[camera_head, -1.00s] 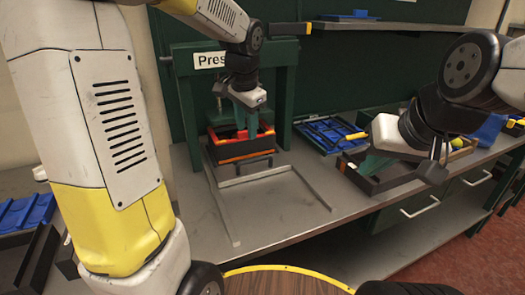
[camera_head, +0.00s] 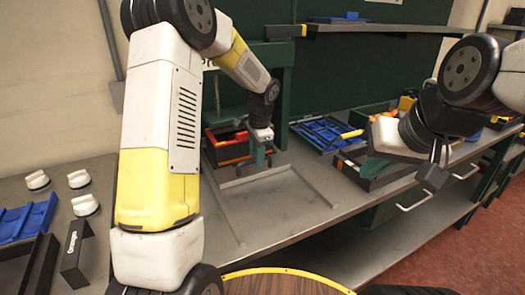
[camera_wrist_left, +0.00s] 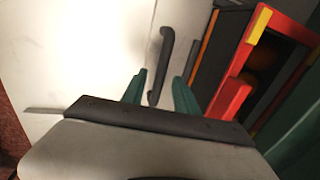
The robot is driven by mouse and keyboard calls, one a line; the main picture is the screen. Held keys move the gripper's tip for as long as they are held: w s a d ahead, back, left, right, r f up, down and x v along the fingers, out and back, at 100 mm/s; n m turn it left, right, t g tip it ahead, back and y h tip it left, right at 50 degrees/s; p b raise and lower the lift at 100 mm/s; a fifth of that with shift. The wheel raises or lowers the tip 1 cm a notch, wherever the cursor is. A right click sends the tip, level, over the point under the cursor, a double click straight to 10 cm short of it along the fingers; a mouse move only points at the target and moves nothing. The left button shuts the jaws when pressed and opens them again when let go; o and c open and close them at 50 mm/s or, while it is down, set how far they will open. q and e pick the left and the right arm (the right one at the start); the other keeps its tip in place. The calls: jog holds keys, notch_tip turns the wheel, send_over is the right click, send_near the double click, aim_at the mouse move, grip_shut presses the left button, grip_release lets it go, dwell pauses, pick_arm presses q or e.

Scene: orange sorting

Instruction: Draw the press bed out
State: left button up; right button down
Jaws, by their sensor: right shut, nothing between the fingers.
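The press bed (camera_head: 228,151) is a dark tray inside the green press frame (camera_head: 287,85) at the back of the bench. In the left wrist view, a red and yellow frame (camera_wrist_left: 233,92) with dim orange shapes inside shows at right. A dark bar handle (camera_wrist_left: 164,62) stands out at the bed's front. My left gripper (camera_head: 261,156) is in front of the bed. Its teal fingers (camera_wrist_left: 161,92) are apart, with the handle's near end showing in the gap; contact cannot be told. My right gripper (camera_head: 373,166) is shut and empty over a dark tray at right.
Metal guide rails (camera_head: 312,188) lie on the bench before the press, with bare bench between them. A blue tray (camera_head: 325,132) sits right of the press. White knob-like items (camera_head: 79,179) and another blue tray (camera_head: 22,220) are at left. A round wooden top (camera_head: 285,284) is in front.

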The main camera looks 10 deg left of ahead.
pick_arm(q)
jog(key=shift+f, duration=0.25)
jog(key=shift+c, duration=0.3)
grip_shut()
dwell(1.0)
